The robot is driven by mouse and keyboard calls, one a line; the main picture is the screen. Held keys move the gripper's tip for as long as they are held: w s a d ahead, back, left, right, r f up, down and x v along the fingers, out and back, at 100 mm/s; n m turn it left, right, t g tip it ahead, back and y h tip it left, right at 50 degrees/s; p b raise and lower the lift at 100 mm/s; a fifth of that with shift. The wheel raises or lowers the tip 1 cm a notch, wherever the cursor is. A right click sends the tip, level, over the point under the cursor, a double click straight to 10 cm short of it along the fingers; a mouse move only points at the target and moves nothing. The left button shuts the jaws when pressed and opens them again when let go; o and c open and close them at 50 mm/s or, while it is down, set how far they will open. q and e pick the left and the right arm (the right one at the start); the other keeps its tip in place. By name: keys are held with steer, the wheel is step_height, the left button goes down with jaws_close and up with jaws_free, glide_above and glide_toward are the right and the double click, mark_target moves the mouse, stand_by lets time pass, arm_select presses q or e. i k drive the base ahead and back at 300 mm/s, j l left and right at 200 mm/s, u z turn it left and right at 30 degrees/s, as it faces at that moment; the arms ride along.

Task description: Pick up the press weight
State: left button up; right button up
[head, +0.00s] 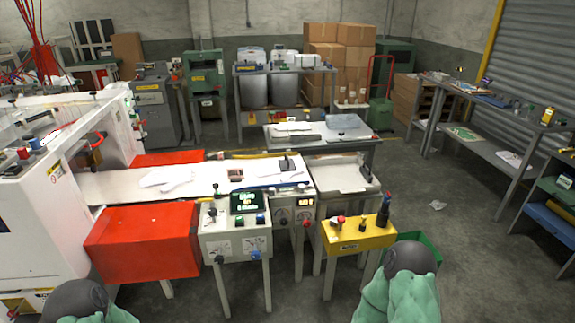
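I cannot tell for certain which thing is the press weight. A small dark upright block (287,164) stands at the right end of the white work surface (215,176). A small brown block (236,175) lies left of it. Pale flat glove-shaped film (168,178) lies further left on the same surface. A dark upright knobbed piece (383,211) stands on the yellow box (357,235). Neither gripper is visible.
Red boxes (143,243) flank the work surface. A control panel (235,228) stands in front of it. A grey side table (343,176) adjoins on the right, with a green bin (420,244) beside the yellow box.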

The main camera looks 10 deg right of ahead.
mark_target(286, 164)
steer(key=u, duration=0.6)
steer(key=i+l+u, duration=0.2)
steer(key=l, duration=0.15)
steer(key=i+l+u, duration=0.25)
steer(key=l, duration=0.15)
steer(key=l+u, duration=0.2)
steer(key=l, duration=0.2)
steer(key=i+l+u, duration=0.2)
steer(key=l, duration=0.2)
steer(key=l+u, duration=0.25)
steer(key=l, duration=0.2)
